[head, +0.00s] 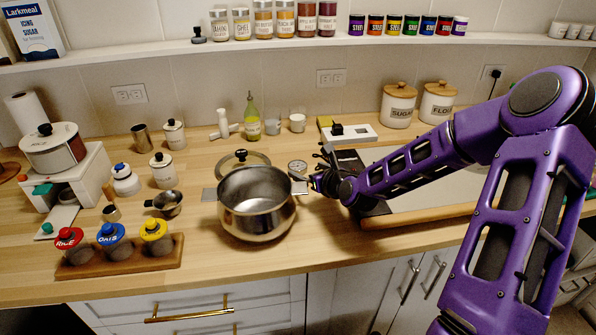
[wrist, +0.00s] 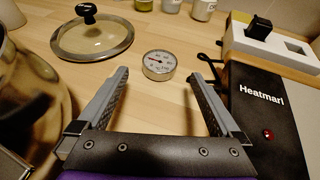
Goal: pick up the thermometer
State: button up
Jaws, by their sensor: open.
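The thermometer (wrist: 159,64) is a small round dial with a white face and a metal rim. In the wrist view it lies on the wooden counter, ahead of my gripper (wrist: 160,80) and roughly centred between the two fingers. My gripper is open, with nothing between its fingers. In the head view the thermometer (head: 298,166) shows just behind my gripper (head: 305,180), to the right of the steel pot. The fingertips are small and partly hard to make out in the head view.
A steel pot (head: 257,205) stands close left of my gripper. A glass lid (wrist: 92,36) lies behind it. A black Heatmarl appliance (wrist: 268,115) sits close on the right. Bare counter surrounds the thermometer.

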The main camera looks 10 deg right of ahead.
aim_at(299, 166)
jog(key=shift+x, duration=3)
